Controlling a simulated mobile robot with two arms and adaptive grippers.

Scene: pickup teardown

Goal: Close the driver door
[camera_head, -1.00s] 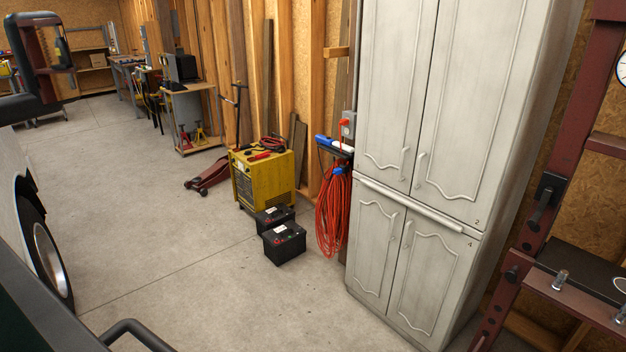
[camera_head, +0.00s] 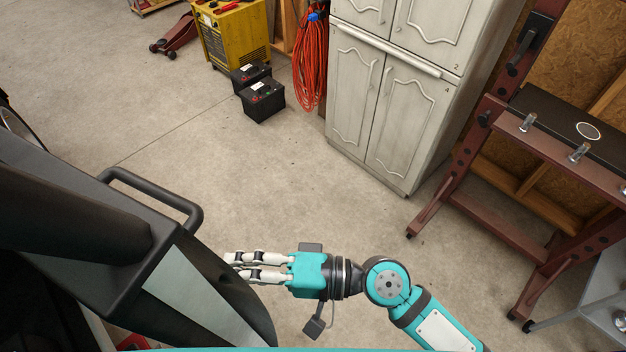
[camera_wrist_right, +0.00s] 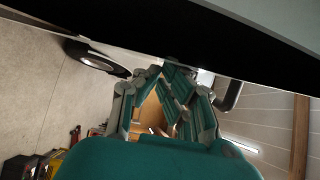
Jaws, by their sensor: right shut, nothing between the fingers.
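The driver door (camera_head: 225,292) stands at the lower left of the head view, with a dark inner trim and a pale panel. It stands out over the floor, so it looks open. A dark curved grab handle (camera_head: 185,208) sits on its upper part. My right gripper (camera_head: 230,266) is shut and empty, with its fingertips close to the door's edge. I cannot tell whether they touch it. In the wrist view the right gripper (camera_wrist_right: 163,80) is below a long dark panel, likely the door (camera_wrist_right: 190,32). My left gripper is out of view.
A red steel press frame (camera_head: 470,185) stands at the right, beside a pale cabinet (camera_head: 400,120). Black batteries (camera_head: 262,102) and a yellow charger (camera_head: 230,40) stand farther back. The concrete floor between door and cabinet is clear. A truck wheel (camera_wrist_right: 95,58) shows in the wrist view.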

